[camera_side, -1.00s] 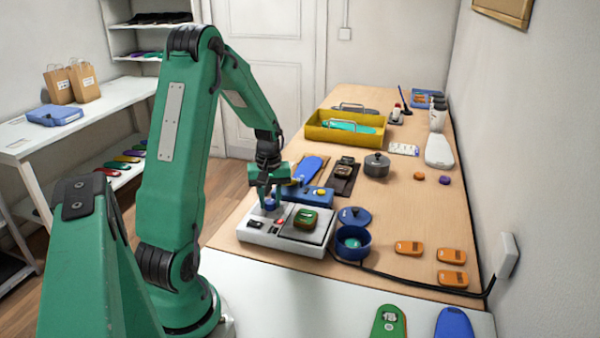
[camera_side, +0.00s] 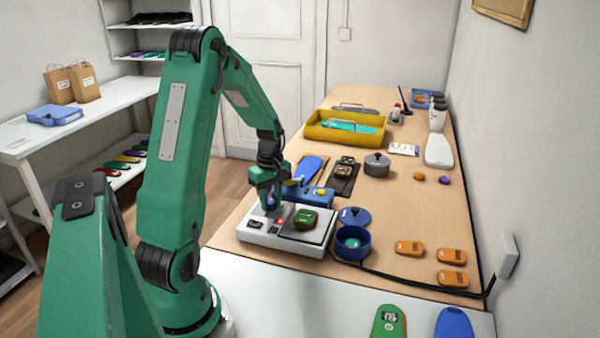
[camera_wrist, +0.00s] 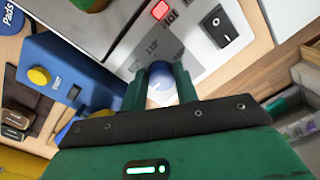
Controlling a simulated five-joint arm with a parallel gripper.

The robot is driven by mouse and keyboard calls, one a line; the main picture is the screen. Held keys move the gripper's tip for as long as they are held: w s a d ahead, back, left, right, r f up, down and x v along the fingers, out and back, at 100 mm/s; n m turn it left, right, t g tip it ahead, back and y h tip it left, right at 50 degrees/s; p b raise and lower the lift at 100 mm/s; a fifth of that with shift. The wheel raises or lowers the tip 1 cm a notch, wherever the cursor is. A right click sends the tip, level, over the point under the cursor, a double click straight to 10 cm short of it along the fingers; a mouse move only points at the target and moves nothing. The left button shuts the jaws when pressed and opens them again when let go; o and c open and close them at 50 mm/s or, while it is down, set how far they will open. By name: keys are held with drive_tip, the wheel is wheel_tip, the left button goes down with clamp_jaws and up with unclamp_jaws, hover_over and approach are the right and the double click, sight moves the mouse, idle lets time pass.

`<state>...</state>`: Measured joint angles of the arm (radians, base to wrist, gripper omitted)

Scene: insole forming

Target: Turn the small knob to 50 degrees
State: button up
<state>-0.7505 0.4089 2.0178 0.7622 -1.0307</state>
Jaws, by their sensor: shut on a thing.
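The small knob (camera_wrist: 158,77) is blue with a pale face and sits on the white-grey panel of the heating unit. A white pointer mark shows on it, but I cannot read its angle. In the wrist view my gripper (camera_wrist: 161,90) has its two green fingers on either side of the knob, shut on it. In the side view my gripper (camera_side: 270,204) points down at the left part of the unit (camera_side: 262,240) and mostly hides the knob. Printed scale marks beside the knob are too small to read fully.
A blue box with a yellow button (camera_wrist: 39,77) stands close behind. A blue pot (camera_side: 352,243) is to the right.

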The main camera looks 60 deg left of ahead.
sight(272, 200)
drive_tip(key=o, duration=1)
drive_tip(key=shift+w+a+r, duration=0.1)
drive_tip(key=shift+r, duration=1.9)
drive_tip(key=shift+a+r, duration=0.1)
drive_tip(key=shift+r, duration=1.85)
